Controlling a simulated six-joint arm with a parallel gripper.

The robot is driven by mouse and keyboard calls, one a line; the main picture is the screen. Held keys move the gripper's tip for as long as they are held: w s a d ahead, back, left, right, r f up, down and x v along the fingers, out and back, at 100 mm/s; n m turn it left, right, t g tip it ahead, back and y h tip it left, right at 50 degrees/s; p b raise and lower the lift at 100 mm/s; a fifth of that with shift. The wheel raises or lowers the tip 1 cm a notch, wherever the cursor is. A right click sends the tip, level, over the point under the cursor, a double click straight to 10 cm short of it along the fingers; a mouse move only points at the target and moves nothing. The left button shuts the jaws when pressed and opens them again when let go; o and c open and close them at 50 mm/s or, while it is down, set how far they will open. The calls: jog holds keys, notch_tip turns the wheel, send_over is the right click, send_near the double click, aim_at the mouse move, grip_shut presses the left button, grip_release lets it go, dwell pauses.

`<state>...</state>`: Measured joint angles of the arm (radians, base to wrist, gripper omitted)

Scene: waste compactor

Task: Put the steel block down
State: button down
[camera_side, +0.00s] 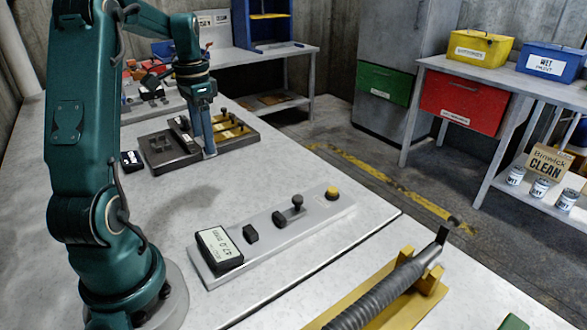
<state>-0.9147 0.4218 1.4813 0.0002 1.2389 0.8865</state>
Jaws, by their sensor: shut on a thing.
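My gripper (209,149) points straight down over the small dark-and-brass fixture in the middle of the worktop. It is shut, with its tips low at the fixture's front edge. The steel block in its jaws cannot be made out clearly; the fingers and the small scale hide it. The fixture has a dark tray part (163,158) on the left and a brass-coloured part (247,136) with several small dark pieces on the right. I cannot tell whether the block touches the fixture.
A grey panel (325,207) with a display (219,248) and knobs lies in front. A ribbed hose (378,297) rests on a yellow cradle (430,281) at the front right. A small black device (131,161) sits left of the fixture. Bare worktop separates fixture and panel.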

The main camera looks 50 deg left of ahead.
jog(key=s+d+r, duration=0.2)
jog(key=s+d, duration=0.2)
jog(key=d, duration=0.7)
jog(key=w+d+f, duration=0.2)
jog(key=d, duration=0.1)
jog(key=w+d+f, duration=0.4)
jog(key=d, duration=0.1)
jog(key=shift+w+d+f, duration=0.2)
jog(key=shift+w+d, duration=0.05)
jog(key=shift+d, duration=0.1)
jog(key=shift+f, duration=2)
jog(key=shift+f, duration=0.15)
jog(key=shift+c, duration=0.6)
grip_release()
